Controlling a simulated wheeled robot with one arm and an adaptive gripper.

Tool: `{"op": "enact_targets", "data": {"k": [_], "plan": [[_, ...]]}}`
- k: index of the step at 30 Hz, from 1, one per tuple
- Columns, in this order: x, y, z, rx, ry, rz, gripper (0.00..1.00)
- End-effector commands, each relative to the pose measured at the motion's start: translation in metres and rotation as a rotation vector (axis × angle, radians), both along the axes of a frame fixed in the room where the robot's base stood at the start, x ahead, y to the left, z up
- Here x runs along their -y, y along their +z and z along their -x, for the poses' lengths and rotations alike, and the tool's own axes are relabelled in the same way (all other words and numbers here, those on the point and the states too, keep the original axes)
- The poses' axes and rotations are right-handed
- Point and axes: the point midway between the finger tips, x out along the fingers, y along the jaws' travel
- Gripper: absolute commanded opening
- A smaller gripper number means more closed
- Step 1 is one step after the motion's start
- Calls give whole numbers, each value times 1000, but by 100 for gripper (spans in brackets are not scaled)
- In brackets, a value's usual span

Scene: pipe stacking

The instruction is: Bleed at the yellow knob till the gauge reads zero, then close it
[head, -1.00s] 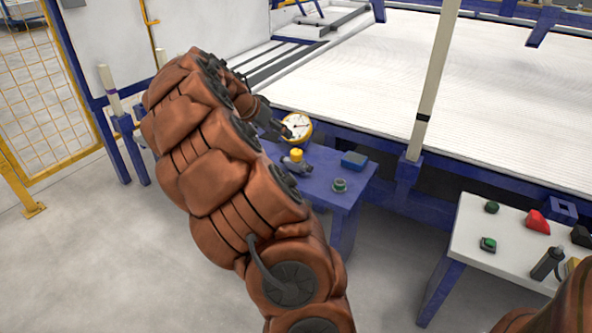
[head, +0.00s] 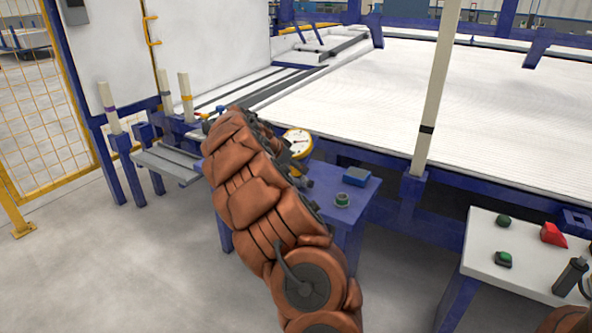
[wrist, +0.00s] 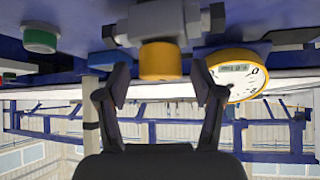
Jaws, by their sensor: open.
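The yellow knob (wrist: 160,62) sits on a metal valve body (wrist: 158,20) in the wrist view, which looks upside down. My gripper (wrist: 162,84) is open, with one finger on each side of the knob in the picture. Nothing is held, and I cannot tell whether a finger touches the knob. The yellow-rimmed gauge (wrist: 238,75) is right of the knob, partly behind the right finger. The gauge also shows in the head view (head: 298,143), but its reading is too small to tell.
The blue table (head: 352,222) also holds a green-topped part (head: 342,200) and a blue box (head: 356,176). A white table (head: 485,258) with several coloured parts stands at right. A pale upright post (head: 438,95) rises behind. Floor in front is clear.

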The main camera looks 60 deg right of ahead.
Motion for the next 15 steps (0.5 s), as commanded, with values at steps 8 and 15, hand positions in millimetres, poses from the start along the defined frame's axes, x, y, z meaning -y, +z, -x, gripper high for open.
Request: {"op": "enact_targets", "data": {"k": [8, 15], "plan": [[6, -6, 1, 1, 1, 1, 67], [6, -5, 1, 0, 1, 1, 58]]}}
